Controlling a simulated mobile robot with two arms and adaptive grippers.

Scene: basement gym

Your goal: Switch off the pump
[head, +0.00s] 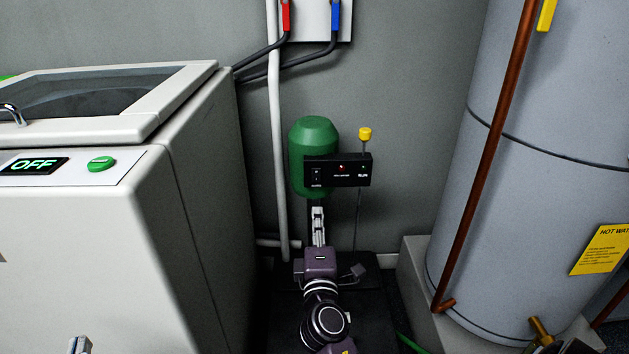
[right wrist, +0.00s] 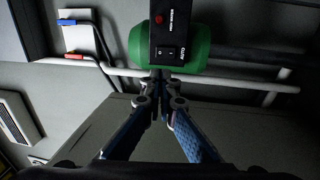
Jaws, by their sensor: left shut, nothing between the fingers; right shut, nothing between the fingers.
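The pump (head: 313,135) is a green rounded body against the back wall. A black control box (head: 350,168) sits on its front, with a red light, a small label and a rocker switch (head: 316,177) at its left end. The right wrist view also shows the switch (right wrist: 170,52) on the box. My right gripper (head: 317,210) is shut and empty, just below the switch in the head view. In the right wrist view its fingertips (right wrist: 161,74) point at the switch; I cannot tell whether they touch. My left gripper (head: 80,346) is shut, only partly visible at the lower left.
A white washer (head: 90,240) with a green OFF display stands at the left. A grey water heater (head: 540,150) with a copper pipe (head: 490,150) is at the right. A white pipe (head: 277,130) runs down the wall left of the pump.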

